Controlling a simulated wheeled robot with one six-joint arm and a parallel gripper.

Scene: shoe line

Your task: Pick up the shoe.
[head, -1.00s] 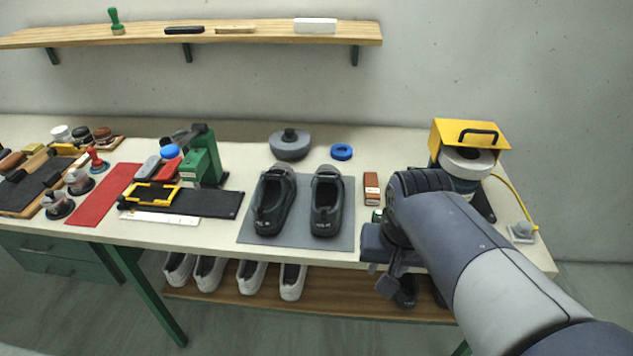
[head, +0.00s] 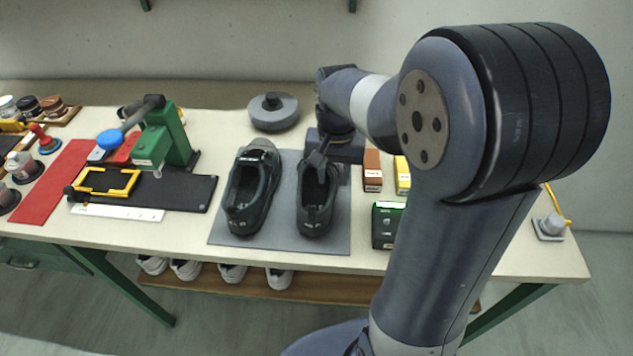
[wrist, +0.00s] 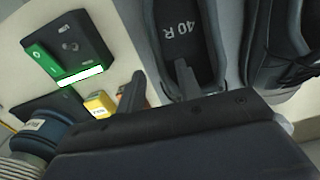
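Two dark grey shoes stand upright side by side on a grey mat (head: 282,232): the left shoe (head: 245,200) and the right shoe (head: 314,218). My gripper (head: 326,162) is at the far part of the right shoe's opening, partly hidden by my arm. In the wrist view, the right shoe (wrist: 190,45) shows its insole marked "40R". The gripper (wrist: 158,88) looks open, with one finger inside the opening and the other outside, the shoe's side wall between them. I cannot tell whether they touch it. The other shoe (wrist: 277,50) is at the right edge.
A black-and-green box (head: 386,225), an orange-brown block (head: 372,170) and a yellow block (head: 402,174) stand right of the mat. A grey round object (head: 273,111) is behind the shoes. A green press (head: 168,135) stands left. Mat space in front is clear.

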